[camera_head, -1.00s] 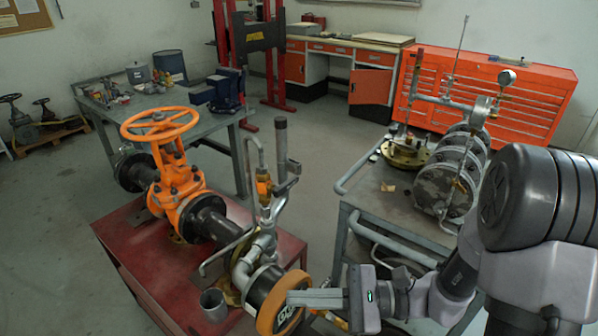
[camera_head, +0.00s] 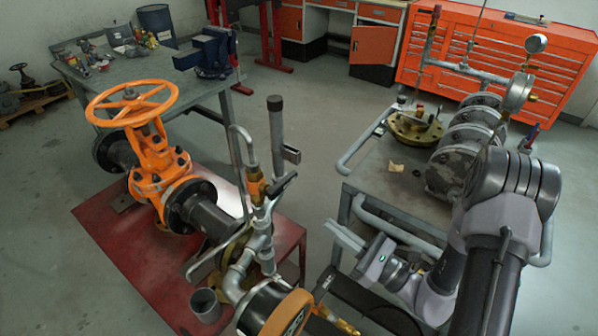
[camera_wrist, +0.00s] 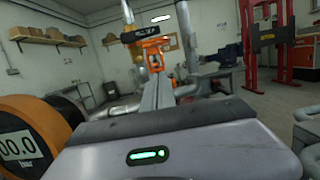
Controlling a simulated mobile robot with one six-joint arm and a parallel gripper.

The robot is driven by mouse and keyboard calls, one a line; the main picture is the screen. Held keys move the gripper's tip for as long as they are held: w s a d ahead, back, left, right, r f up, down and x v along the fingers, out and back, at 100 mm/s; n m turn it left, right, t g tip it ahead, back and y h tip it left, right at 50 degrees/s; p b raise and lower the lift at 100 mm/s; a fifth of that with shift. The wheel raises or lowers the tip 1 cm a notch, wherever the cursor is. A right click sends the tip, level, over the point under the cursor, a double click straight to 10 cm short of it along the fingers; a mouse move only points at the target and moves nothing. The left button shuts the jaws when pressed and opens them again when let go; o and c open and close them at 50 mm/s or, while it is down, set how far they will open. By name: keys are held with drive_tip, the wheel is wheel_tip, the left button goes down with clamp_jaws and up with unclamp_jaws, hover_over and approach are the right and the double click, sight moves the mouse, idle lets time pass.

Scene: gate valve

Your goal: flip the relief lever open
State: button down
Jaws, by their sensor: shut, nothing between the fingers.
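The relief lever appears to be the small dark handle (camera_head: 283,184) beside a brass fitting (camera_head: 255,186) on the upright pipework, at the near end of the orange valve's line. My gripper (camera_head: 334,229) is to the right of and lower in the picture than that handle, apart from it, with its fingers together and empty. In the wrist view my fingers (camera_wrist: 157,80) point forward, and a dark and brass part (camera_wrist: 138,34) shows beyond their tips; I cannot tell for certain whether it is the lever.
A digital gauge with an orange rim (camera_head: 290,315) is close to my gripper on the left, also large in the wrist view (camera_wrist: 40,125). The orange gate valve (camera_head: 155,165) stands on a red table (camera_head: 110,240). A grey bench (camera_head: 375,185) with flanges is on the right.

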sight(283, 184)
drive_tip(key=w+a+r, duration=0.5)
drive_tip(key=a+r, duration=0.1)
drive_tip(key=a, duration=0.1)
drive_tip(key=shift+a+r, duration=0.3)
drive_tip(key=shift+a, duration=0.05)
idle(0.4)
